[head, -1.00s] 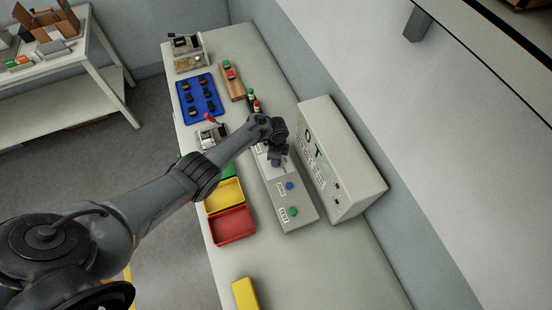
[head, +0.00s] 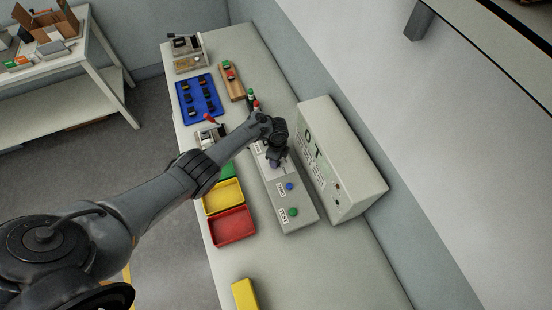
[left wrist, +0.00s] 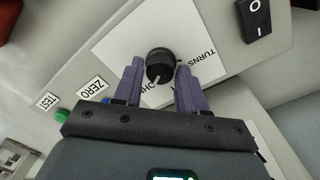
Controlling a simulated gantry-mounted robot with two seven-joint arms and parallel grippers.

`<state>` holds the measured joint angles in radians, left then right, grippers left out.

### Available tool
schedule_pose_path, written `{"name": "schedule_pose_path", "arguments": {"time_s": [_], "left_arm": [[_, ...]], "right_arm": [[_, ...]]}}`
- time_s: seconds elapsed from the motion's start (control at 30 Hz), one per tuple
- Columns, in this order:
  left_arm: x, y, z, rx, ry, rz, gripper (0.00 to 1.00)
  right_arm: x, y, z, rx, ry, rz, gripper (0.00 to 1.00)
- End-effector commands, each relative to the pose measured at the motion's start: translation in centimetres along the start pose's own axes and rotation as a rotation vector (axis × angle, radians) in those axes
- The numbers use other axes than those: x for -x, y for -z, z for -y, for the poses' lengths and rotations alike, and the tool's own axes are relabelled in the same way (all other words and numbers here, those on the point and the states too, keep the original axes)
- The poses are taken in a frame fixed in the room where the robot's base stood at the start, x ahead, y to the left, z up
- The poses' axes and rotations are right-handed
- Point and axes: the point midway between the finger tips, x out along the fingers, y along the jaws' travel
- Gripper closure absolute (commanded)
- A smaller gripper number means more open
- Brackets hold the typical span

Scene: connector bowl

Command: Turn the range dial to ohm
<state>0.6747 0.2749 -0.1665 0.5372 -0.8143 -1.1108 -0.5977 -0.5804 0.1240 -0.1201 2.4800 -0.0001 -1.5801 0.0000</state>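The range dial (left wrist: 159,64) is a round black knob with a white pointer line, on a white plate (left wrist: 112,46) of the grey panel. The plate reads TURNS on the right of the dial; other lettering near the fingers is partly hidden. My left gripper (left wrist: 159,68) is open, with one purple finger on each side of the dial. I cannot tell whether the fingers touch it. In the head view, my left gripper (head: 279,160) is over the grey panel (head: 300,217) and hides the dial. My right gripper is not in view.
A black rocker switch (left wrist: 256,18) sits near the dial. Blue (head: 290,186) and green (head: 294,212) buttons are on the panel. A grey tester box (head: 345,165) stands to its right. Yellow (head: 224,212) and red (head: 232,243) bins lie left. The front table is mostly clear.

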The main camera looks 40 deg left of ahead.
Motion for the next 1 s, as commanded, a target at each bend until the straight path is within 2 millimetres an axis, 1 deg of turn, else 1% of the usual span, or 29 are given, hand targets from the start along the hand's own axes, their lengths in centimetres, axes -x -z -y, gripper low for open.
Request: {"name": "schedule_pose_path", "arguments": {"time_s": [0.03,0.1,0.37,0.47,0.63,0.9,1.0], "left_arm": [[0.0,0.0,0.0,0.000,0.000,0.000,0.51],[0.0,0.0,0.0,0.001,0.000,0.000,0.42],[0.1,0.0,0.0,0.002,0.001,0.000,0.42],[0.5,0.0,0.1,0.004,0.001,0.000,0.42],[2.5,-0.1,0.1,0.003,0.002,0.000,0.42],[7.1,0.0,0.1,0.003,0.002,-0.001,0.42],[8.6,0.0,0.1,0.002,0.002,0.000,0.42]], "right_arm": [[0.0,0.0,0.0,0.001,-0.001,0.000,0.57],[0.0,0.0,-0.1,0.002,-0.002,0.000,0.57],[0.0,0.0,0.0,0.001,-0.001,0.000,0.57],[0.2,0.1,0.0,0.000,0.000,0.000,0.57],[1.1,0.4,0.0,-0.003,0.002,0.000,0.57],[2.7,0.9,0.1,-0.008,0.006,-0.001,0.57],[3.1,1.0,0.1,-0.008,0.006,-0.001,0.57]]}}
